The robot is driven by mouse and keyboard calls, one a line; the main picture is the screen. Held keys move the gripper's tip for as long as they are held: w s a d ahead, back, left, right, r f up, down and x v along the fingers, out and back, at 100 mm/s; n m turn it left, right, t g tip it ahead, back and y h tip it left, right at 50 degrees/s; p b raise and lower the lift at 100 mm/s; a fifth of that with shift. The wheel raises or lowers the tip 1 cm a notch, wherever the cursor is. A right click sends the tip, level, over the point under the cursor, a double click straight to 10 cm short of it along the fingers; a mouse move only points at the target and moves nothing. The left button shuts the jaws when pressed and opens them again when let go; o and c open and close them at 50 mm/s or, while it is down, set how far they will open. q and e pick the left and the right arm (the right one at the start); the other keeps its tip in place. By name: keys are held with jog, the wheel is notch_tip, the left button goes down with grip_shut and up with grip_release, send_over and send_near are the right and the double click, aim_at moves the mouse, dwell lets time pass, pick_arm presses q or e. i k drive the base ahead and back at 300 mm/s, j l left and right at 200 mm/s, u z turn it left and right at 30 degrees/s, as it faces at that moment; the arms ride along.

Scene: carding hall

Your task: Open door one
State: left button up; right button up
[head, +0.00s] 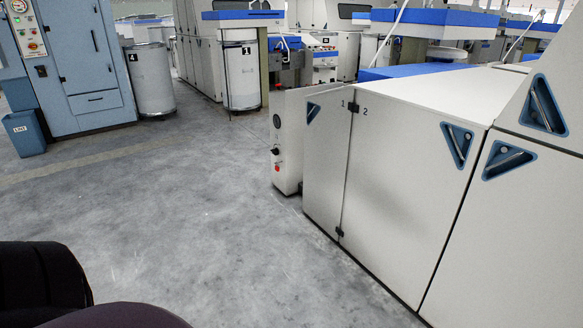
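Door one (325,165) is the narrow off-white panel marked "1" near its upper right edge, at the far end of a long machine right of centre. It looks shut. A blue triangular recessed handle (312,112) sits at its upper left. Black hinges, an upper one (354,107) and a lower one (340,231), lie along the seam with door two (400,180), a wider panel marked "2" with its own blue triangular handle (458,146). Neither of my grippers shows in this view.
A control panel (286,140) with a knob and red button stands just left of door one. Open grey floor (190,210) lies in front of the doors. A blue bin (24,134), a blue-grey cabinet (85,60) and white cans (152,80) stand at the back left.

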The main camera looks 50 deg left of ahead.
aim_at(329, 117)
jog(key=u, duration=1.25)
jog(key=i+u, duration=0.45)
jog(key=i, duration=2.15)
